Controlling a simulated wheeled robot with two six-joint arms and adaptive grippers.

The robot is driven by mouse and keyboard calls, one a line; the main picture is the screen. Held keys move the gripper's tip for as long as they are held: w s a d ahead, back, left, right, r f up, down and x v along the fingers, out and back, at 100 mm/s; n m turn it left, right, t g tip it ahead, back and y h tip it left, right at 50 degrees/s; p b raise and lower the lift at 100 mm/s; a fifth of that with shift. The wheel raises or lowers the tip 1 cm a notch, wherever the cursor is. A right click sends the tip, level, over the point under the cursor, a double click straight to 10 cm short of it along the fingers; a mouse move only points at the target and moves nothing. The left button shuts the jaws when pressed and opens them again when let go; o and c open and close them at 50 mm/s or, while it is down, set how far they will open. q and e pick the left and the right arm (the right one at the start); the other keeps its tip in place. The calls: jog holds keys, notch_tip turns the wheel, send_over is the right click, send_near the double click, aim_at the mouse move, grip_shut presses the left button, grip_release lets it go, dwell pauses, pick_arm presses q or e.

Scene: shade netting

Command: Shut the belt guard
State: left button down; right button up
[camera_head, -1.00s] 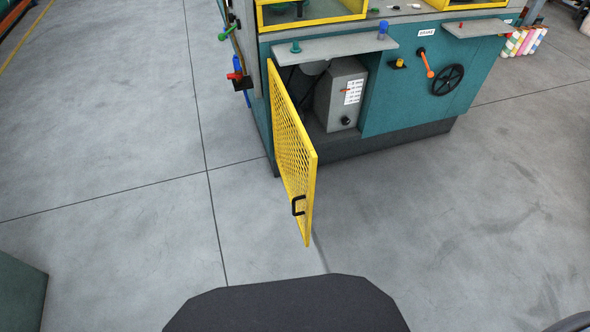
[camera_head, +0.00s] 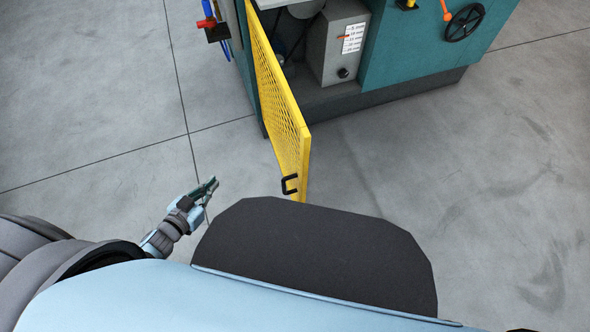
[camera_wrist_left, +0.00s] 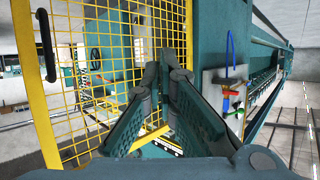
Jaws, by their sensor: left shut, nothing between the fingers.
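The belt guard (camera_head: 280,101) is a yellow mesh door with a black handle (camera_head: 289,184) near its free end. In the head view it stands wide open, swung out from the teal machine toward me. My left gripper (camera_head: 212,184) is to the left of the guard's free end, apart from the handle. In the left wrist view my left gripper (camera_wrist_left: 165,65) is shut and empty, with the guard (camera_wrist_left: 95,30) and its handle (camera_wrist_left: 45,45) to the left. My right gripper is not in view.
The teal machine (camera_head: 410,50) has an open bay with a grey box (camera_head: 337,45) inside. A handwheel (camera_head: 465,22) is on its front. Red and blue fittings (camera_head: 208,22) stick out at its left side. The grey floor (camera_head: 430,150) is clear on both sides of the guard.

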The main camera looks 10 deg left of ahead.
pick_arm(q)
jog(key=w+d+r+m+h+b, duration=0.2)
jog(key=d+r+m+h+b, duration=0.1)
jog(key=d+r+m+h, duration=0.25)
jog(key=m+g+h+b, duration=0.1)
jog(key=m+g+h, duration=0.3)
jog(key=h, duration=0.3)
send_near(300, 163)
jog(key=shift+n, duration=0.25)
jog(key=x, duration=0.2)
jog(key=b+x, duration=0.1)
jog(key=x, duration=0.3)
jog(key=shift+w+f, duration=0.25)
jog(key=shift+f, duration=0.05)
jog(key=shift+w+d, duration=0.15)
jog(key=shift+d, duration=0.15)
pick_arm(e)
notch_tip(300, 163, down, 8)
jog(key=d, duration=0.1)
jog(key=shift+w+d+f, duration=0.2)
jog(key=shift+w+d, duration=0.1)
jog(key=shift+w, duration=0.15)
pick_arm(q)
jog(key=shift+r, duration=0.1)
